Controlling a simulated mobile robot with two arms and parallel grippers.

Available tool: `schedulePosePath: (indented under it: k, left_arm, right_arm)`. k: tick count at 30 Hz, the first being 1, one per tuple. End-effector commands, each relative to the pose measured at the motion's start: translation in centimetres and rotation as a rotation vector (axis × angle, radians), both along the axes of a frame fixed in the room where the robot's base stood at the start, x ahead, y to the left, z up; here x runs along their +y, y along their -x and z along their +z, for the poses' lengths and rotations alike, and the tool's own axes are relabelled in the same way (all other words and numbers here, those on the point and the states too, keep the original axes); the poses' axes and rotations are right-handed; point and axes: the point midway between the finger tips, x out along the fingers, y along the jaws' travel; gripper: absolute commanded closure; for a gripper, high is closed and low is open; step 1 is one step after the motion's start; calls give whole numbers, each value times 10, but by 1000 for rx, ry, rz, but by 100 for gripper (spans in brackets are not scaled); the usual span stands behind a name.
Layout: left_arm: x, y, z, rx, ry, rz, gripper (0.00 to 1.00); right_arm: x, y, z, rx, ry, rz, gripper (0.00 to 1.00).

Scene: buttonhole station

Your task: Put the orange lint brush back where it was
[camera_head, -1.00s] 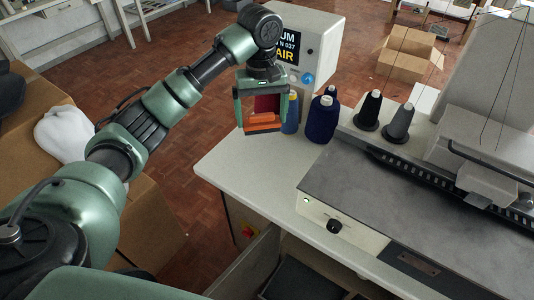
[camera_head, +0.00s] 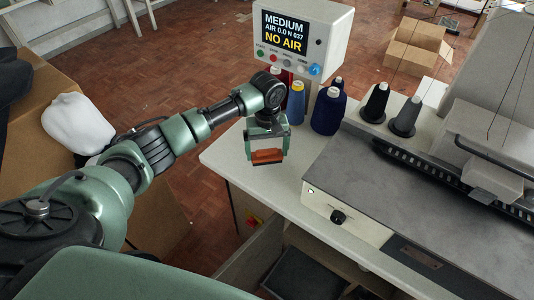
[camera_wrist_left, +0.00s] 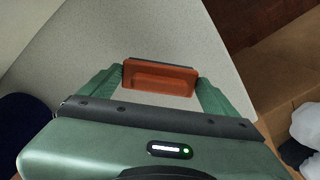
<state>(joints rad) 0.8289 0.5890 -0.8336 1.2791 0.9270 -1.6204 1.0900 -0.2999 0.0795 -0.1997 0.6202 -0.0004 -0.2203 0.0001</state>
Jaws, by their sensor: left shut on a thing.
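The orange lint brush (camera_head: 267,156) is held between the fingers of my left gripper (camera_head: 267,153), over the left end of the white table (camera_head: 226,160). In the left wrist view the brush (camera_wrist_left: 158,79) shows as an orange block with a dark strip along its far side, with a green finger at each end. The pale tabletop (camera_wrist_left: 185,25) lies behind it in that view. I cannot tell whether the brush touches the table. My right gripper is not in view.
Blue thread cones (camera_head: 328,112) and a control box reading NO AIR (camera_head: 305,40) stand just behind the gripper. A dark cone (camera_head: 374,103) and a grey cone (camera_head: 405,117) stand further right. The machine's grey plate (camera_head: 370,185) fills the right. Bare tabletop lies in front of the cones.

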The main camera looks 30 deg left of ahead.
Motion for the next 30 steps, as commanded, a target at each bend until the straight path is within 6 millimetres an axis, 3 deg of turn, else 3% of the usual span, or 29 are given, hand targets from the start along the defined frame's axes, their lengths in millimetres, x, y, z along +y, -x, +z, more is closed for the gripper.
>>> schedulePosePath:
  k: [4, 16, 17, 26, 30]
  left_arm:
    - [0, 0, -16, -1, 0, 1, 42]
    - [0, 0, -21, -1, -1, 1, 42]
    - [0, 0, -21, -1, -1, 1, 1]
    - [0, -1, -18, -2, 0, 0, 0]
    - [0, -1, -2, -3, 1, -1, 0]
  right_arm:
    - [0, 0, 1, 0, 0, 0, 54]
    - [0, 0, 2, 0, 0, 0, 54]
    - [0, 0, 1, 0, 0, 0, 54]
    - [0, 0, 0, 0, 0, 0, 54]
    - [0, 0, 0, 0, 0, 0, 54]
